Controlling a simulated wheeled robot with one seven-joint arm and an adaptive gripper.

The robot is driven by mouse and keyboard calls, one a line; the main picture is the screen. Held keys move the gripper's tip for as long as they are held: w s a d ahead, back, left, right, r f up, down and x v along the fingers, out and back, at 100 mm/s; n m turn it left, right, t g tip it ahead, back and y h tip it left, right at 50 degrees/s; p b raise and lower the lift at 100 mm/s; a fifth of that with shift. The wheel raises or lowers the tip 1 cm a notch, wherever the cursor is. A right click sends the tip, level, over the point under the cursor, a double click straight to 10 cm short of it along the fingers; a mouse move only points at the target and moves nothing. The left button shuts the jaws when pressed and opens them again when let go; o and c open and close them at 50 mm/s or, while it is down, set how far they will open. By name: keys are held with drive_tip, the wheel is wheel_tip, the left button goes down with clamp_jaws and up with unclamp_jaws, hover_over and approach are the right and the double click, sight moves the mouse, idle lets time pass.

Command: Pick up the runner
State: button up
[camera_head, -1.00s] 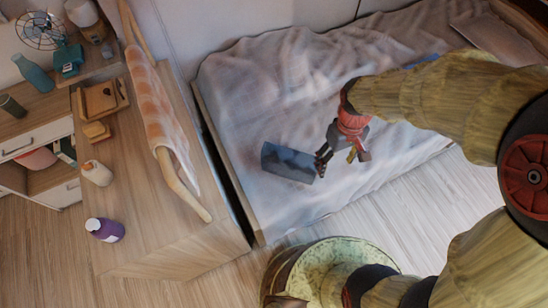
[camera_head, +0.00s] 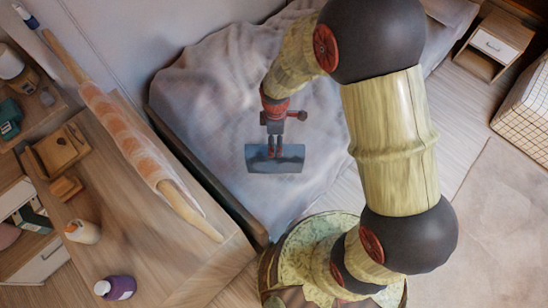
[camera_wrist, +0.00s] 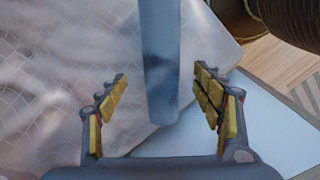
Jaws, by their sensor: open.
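The runner, which I take to be the blue-grey rectangular piece (camera_head: 275,164), lies on the rumpled bed cover below my gripper (camera_head: 272,149). In the wrist view it is a long, narrow blue-grey strip (camera_wrist: 160,60) running from the top edge down between the fingers. My gripper (camera_wrist: 162,85) is open. One yellow-padded finger is on each side of the strip, with gaps visible on both sides. The strip's upper end is cut off by the wrist picture's edge. I cannot tell how high the fingers are above the bed.
The bed cover (camera_head: 205,90) is wrinkled. A wooden desk (camera_head: 130,215) at left holds a long roll (camera_head: 125,130), a purple bottle (camera_head: 118,288), a cream bottle (camera_head: 85,232) and a wooden holder (camera_head: 60,148). A nightstand (camera_head: 495,45) stands at the far right.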

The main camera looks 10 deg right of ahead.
wheel_tip(320, 180, down, 6)
drive_tip(key=b, duration=0.3)
drive_tip(key=shift+s+a+f, duration=0.1)
drive_tip(key=shift+c, duration=1.1)
drive_tip(key=c, duration=1.5)
clamp_jaws()
